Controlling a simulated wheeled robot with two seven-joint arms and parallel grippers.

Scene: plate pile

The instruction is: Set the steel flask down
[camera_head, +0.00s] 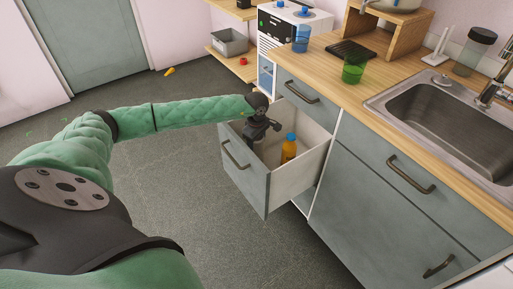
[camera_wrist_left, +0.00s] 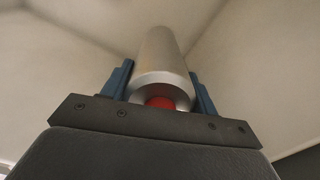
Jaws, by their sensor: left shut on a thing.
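The steel flask (camera_wrist_left: 158,60) shows in the left wrist view as a silver cylinder with a red part at its near end. My left gripper (camera_wrist_left: 160,88) is shut on it, with a blue finger on each side. In the head view my left gripper (camera_head: 258,132) reaches down into the open drawer (camera_head: 243,172). The flask is hidden there behind the gripper and the drawer's walls. Pale drawer walls surround the flask in the wrist view. I cannot tell whether the flask touches the drawer's floor. My right gripper is not in view.
An orange bottle with a blue cap (camera_head: 288,150) stands in the drawer, just right of my left gripper. The wooden counter (camera_head: 325,85) above holds a green cup (camera_head: 353,70), a blue cup (camera_head: 301,40) and a sink (camera_head: 455,115). The floor left of the drawer is mostly clear.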

